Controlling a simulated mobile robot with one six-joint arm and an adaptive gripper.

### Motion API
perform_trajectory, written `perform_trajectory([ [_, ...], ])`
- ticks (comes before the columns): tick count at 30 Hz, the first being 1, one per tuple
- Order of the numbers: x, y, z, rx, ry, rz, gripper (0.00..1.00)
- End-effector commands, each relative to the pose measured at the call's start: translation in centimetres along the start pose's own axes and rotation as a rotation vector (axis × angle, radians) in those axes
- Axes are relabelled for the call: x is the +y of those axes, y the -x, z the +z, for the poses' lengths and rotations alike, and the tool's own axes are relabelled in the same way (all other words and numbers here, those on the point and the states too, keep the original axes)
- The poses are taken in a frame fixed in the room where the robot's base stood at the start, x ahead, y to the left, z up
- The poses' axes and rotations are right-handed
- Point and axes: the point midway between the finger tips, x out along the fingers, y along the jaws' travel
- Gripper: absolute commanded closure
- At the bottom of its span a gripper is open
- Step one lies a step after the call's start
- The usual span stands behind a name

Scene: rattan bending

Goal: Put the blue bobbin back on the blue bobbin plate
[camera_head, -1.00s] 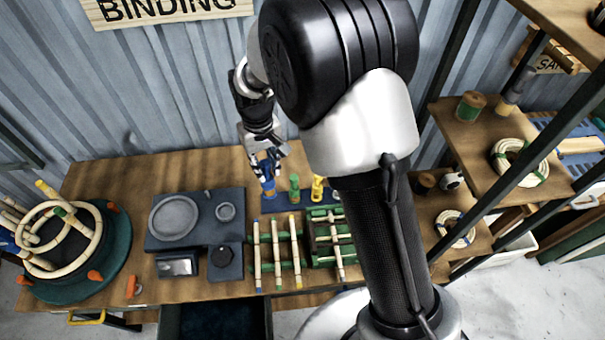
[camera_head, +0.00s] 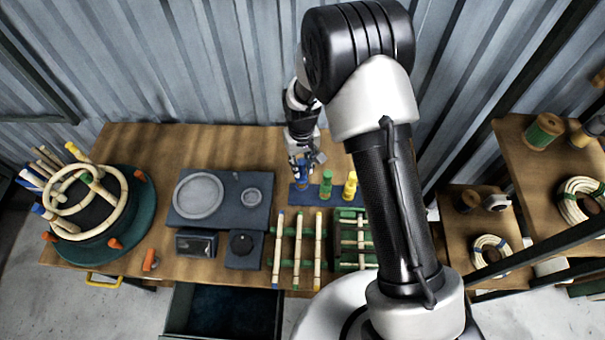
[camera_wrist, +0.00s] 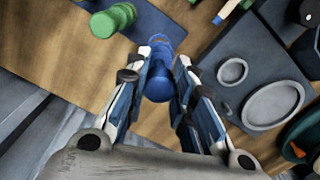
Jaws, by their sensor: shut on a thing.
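The blue bobbin (camera_head: 301,167) is between the fingers of my gripper (camera_head: 303,158), at the left end of the dark blue bobbin plate (camera_head: 328,203). In the wrist view the blue bobbin (camera_wrist: 158,80) sits between the two fingers of my gripper (camera_wrist: 162,66), which are shut on it. The plate (camera_wrist: 160,22) shows beyond it, partly hidden by the bobbin. I cannot tell whether the bobbin's base touches the plate. A green bobbin (camera_head: 326,184) and a yellow bobbin (camera_head: 350,185) stand upright on the plate to the right.
A grey scale-like unit (camera_head: 222,217) lies left of the plate. Racks of rods (camera_head: 298,245) stand in front. A round jig with a rattan ring (camera_head: 92,205) is at the far left. An open drawer (camera_head: 225,310) juts out below. Bare tabletop (camera_head: 245,148) lies behind.

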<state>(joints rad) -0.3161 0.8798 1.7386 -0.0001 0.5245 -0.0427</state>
Motion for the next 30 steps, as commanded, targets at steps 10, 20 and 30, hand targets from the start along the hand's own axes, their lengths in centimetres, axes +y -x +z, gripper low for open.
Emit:
perform_trajectory([
  [10, 0.0, -3.4, 0.1, -0.003, 0.0, 0.0, 1.0],
  [20, 0.0, -5.6, -0.1, 0.001, 0.0, 0.0, 1.0],
  [30, 0.0, -5.9, 0.0, 0.0, 0.0, 0.0, 0.7],
])
